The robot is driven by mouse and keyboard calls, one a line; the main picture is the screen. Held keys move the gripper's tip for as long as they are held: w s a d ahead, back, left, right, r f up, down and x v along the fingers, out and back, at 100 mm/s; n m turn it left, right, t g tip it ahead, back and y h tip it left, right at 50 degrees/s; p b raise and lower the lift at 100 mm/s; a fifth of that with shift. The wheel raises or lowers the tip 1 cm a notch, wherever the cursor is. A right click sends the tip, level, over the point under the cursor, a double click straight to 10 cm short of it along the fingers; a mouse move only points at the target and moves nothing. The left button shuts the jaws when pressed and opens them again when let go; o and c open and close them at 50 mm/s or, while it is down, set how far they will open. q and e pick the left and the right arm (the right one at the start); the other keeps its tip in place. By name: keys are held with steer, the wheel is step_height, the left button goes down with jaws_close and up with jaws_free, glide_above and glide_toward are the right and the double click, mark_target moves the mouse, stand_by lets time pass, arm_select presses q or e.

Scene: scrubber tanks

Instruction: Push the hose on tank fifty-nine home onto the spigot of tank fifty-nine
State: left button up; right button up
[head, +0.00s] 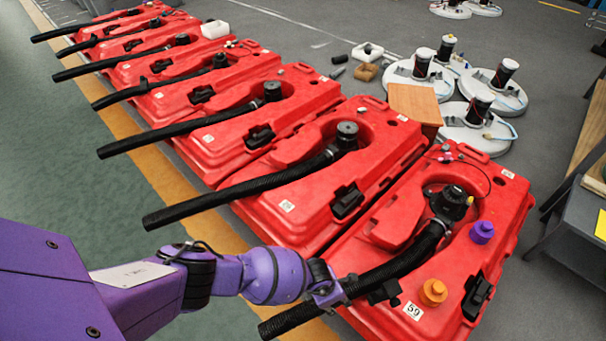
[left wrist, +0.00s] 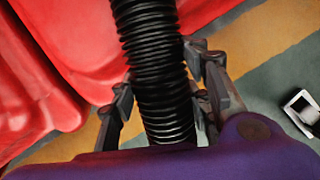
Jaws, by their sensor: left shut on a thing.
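Tank fifty-nine (head: 388,318) is the nearest red tank, at the lower right of the head view, with a "59" label. Its ribbed black hose (head: 405,262) runs from the lower left up to the black spigot fitting (head: 452,202) in the tank's recess. The hose's upper end is at the fitting; I cannot tell how far on it sits. My left gripper (head: 332,290) is shut on the hose, well down from that end. In the left wrist view the hose (left wrist: 155,45) passes between the fingers of my left gripper (left wrist: 160,82). My right gripper is not in view.
A purple cap (head: 481,232) and an orange cap (head: 433,292) stand on tank fifty-nine. Several similar red tanks with hoses line up behind it. A grey bench (head: 575,225) stands at the right edge.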

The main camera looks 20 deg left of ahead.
arm_select(q)
steer(key=shift+w+d+r+b, duration=0.15)
steer(key=shift+w+d+b, duration=0.05)
steer(key=shift+w, duration=0.25)
steer(key=shift+w+d+r+b, duration=0.15)
steer(key=shift+w+d, duration=0.05)
steer(key=shift+w, duration=0.25)
steer(key=shift+w+d, duration=0.2)
steer(key=shift+w, duration=0.2)
steer(key=shift+w+d+b, duration=0.15)
steer(key=shift+w+b, duration=0.2)
steer(key=shift+b, duration=0.05)
steer(key=shift+d, duration=0.1)
steer(key=o, duration=1.2)
steer(key=shift+o, duration=0.7)
